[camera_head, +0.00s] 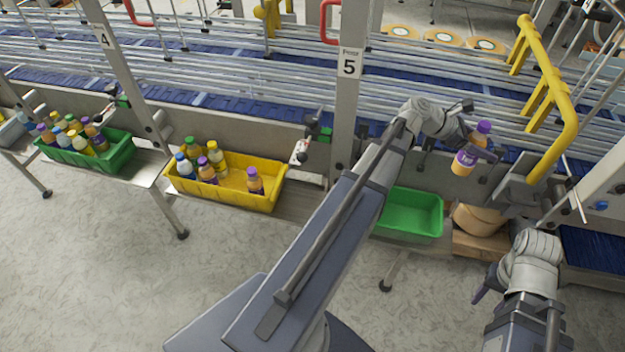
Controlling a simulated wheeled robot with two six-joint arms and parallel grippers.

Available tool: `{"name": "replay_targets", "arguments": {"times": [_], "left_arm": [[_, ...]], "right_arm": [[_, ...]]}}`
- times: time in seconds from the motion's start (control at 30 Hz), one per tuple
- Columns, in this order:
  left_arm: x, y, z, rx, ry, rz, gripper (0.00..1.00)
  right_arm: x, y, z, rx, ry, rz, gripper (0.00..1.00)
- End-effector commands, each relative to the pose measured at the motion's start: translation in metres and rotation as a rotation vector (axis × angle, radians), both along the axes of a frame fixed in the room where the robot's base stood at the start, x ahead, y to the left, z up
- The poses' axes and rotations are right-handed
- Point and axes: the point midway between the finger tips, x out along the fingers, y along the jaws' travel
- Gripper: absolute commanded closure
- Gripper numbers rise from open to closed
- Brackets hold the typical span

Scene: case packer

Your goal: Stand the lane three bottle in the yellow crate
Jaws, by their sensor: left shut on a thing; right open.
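My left gripper (481,147) is shut on an orange bottle (465,160) with a purple cap and purple label. The bottle is tilted and held in the air at the right, above and beyond the empty green crate. The yellow crate (235,202) stands on a shelf left of centre. Several upright bottles are grouped at its left end, and one purple-capped bottle (254,182) stands apart towards its right; bare floor shows between them. My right gripper (480,284) is open at the lower right, with nothing visible in it. No lane number three is readable.
An empty green crate (411,233) stands right of the post marked 5. A yellow tube rail (560,110) rises close right of the held bottle. The conveyor runs behind.

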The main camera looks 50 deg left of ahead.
Motion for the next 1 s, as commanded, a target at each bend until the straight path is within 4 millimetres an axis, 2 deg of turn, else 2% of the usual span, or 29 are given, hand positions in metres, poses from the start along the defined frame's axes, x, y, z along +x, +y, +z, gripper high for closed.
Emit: {"name": "replay_targets", "arguments": {"times": [0.03,0.17,0.27,0.5,0.6,0.73,1.0], "left_arm": [[0.0,0.0,-0.015,-0.001,-0.001,0.0,1.0],[0.0,0.0,-0.036,-0.001,-0.001,0.0,1.0],[0.0,0.0,-0.061,-0.001,-0.001,0.0,1.0],[0.0,0.0,-0.133,-0.001,-0.001,0.0,1.0],[0.0,0.0,-0.151,-0.001,-0.001,0.0,1.0],[0.0,0.0,-0.159,-0.001,-0.001,0.0,1.0],[0.0,0.0,-0.153,-0.001,-0.001,0.0,1.0]], "right_arm": [[0.0,0.0,-0.015,0.0,0.0,0.001,0.5],[0.0,0.0,-0.037,-0.001,-0.001,0.005,0.5],[0.0,0.0,-0.061,0.0,0.0,0.008,0.5],[0.001,0.0,-0.133,-0.001,-0.002,0.02,0.5],[0.001,0.0,-0.151,-0.002,-0.001,0.024,0.5],[0.001,0.0,-0.159,-0.002,-0.001,0.027,0.5],[0.001,-0.001,-0.153,-0.002,-0.001,0.028,0.5]]}}
